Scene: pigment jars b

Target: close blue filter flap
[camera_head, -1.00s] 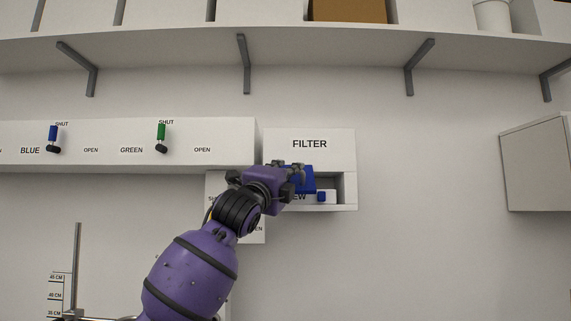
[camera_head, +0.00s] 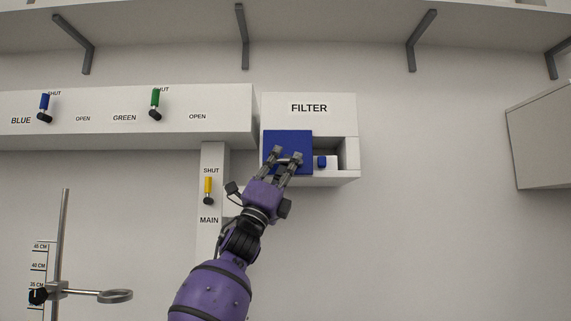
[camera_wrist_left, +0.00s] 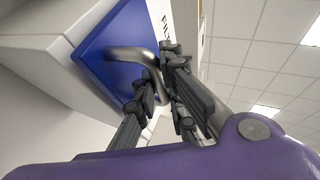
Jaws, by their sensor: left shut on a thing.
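The filter box (camera_head: 308,107), a white box marked FILTER, is on the wall at the middle of the head view. The square blue flap (camera_head: 272,140) stands about upright over the left part of its opening. I cannot tell whether it is fully flush with the box. In the left wrist view, the blue flap (camera_wrist_left: 100,60) fills the upper left and carries a bent grey bar handle (camera_wrist_left: 125,55). My left gripper (camera_head: 287,154) is shut on this handle, fingers on either side of the bar, as the left wrist view shows. My right gripper is not in view.
The opening's right part shows a small blue knob (camera_head: 321,161) on a white block. The yellow MAIN lever (camera_head: 208,188) is left of my wrist. Blue (camera_head: 45,105) and green (camera_head: 155,102) levers are farther left. A stand with a ring (camera_head: 115,296) is lower left.

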